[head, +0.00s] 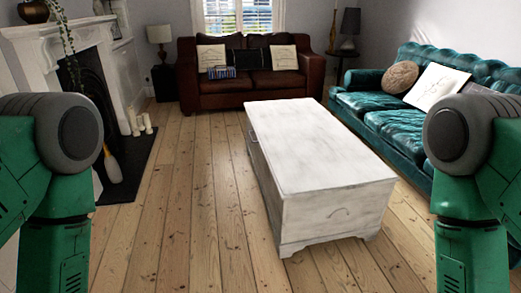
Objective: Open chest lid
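A long whitewashed wooden chest (325,212) stands on the floorboards right of centre in the head view. Its flat lid (310,140) lies shut on top. A handle shows faintly on its near end, and another dark fitting is on its left side. My two arms come in at the left and right edges of the view, with only green and grey links showing. Neither arm touches the chest. Both grippers are out of the picture.
A teal sofa (405,125) stands close along the chest's right side. A brown leather sofa (280,82) is at the back. A fireplace (88,75) with candles (140,124) on its hearth is at left. The floor (190,200) left of the chest is clear.

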